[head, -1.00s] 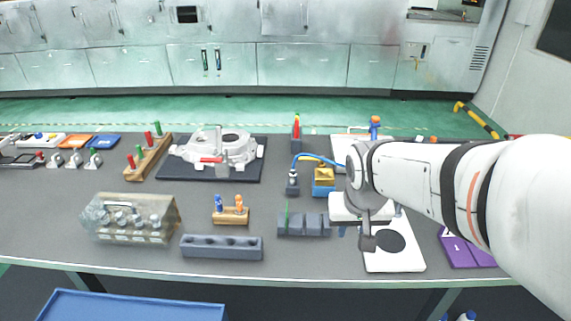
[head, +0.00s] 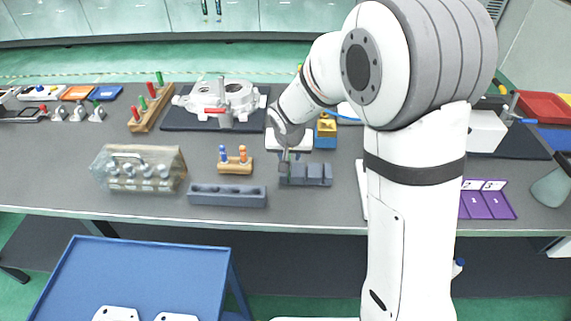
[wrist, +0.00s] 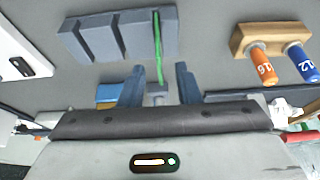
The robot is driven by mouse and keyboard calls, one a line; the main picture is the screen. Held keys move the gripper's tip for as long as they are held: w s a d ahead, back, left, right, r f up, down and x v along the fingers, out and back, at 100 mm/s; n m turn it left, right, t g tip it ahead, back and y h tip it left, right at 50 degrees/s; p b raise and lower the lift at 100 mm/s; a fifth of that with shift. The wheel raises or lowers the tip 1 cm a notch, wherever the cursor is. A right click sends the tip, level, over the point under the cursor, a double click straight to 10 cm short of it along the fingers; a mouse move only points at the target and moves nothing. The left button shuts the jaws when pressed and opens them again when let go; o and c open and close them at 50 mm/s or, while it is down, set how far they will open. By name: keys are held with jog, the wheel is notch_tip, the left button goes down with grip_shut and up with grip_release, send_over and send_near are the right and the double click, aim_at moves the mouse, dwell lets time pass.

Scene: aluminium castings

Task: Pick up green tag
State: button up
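The green tag (wrist: 157,45) is a thin green strip standing in a slot of the dark blue-grey slotted block (wrist: 118,36) in the wrist view. The block also shows in the head view (head: 312,175), on the table's front middle. My gripper (wrist: 159,84) is open, one finger on each side of the tag's line. The tag's near end shows in the gap between the fingers. No contact is visible. In the head view my gripper (head: 288,156) is over the block's left end, and my wrist largely hides the tag there.
A wooden stand with orange and blue pegs (wrist: 268,44) is right of the tag in the wrist view. In the head view a grey holed block (head: 228,195) lies to the left. A yellow-blue block (head: 326,131) stands behind. A clear case (head: 138,168) is farther left.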

jog(key=shift+x, duration=1.3)
jog(key=shift+c, duration=0.3)
grip_shut()
